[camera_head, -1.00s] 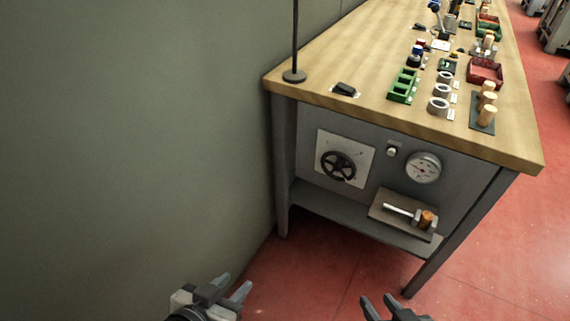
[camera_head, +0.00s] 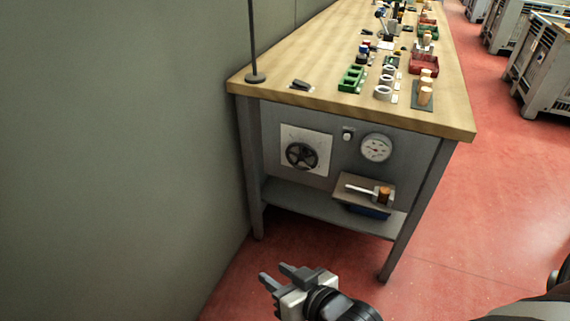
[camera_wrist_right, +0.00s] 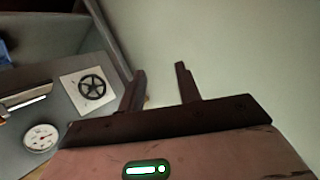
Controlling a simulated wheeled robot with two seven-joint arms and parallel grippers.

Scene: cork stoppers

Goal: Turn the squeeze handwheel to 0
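The squeeze handwheel (camera_head: 302,155) is a dark spoked wheel on a white square plate (camera_head: 318,138), set in the grey end panel under the workbench top. It also shows in the right wrist view (camera_wrist_right: 92,87), left of my fingers. Its setting is too small to read. My right gripper (camera_head: 279,274) is in front of the bench, below and apart from the handwheel. Its two fingers are spread with nothing between them, as the right wrist view (camera_wrist_right: 159,78) also shows. My left gripper is not in view.
A round white gauge (camera_head: 376,148) and a small switch box (camera_head: 348,134) sit right of the wheel. A small shelf (camera_head: 349,201) below the gauge holds a handled tool. A bench leg (camera_head: 251,160) and wall stand to the left. Red floor in front is clear.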

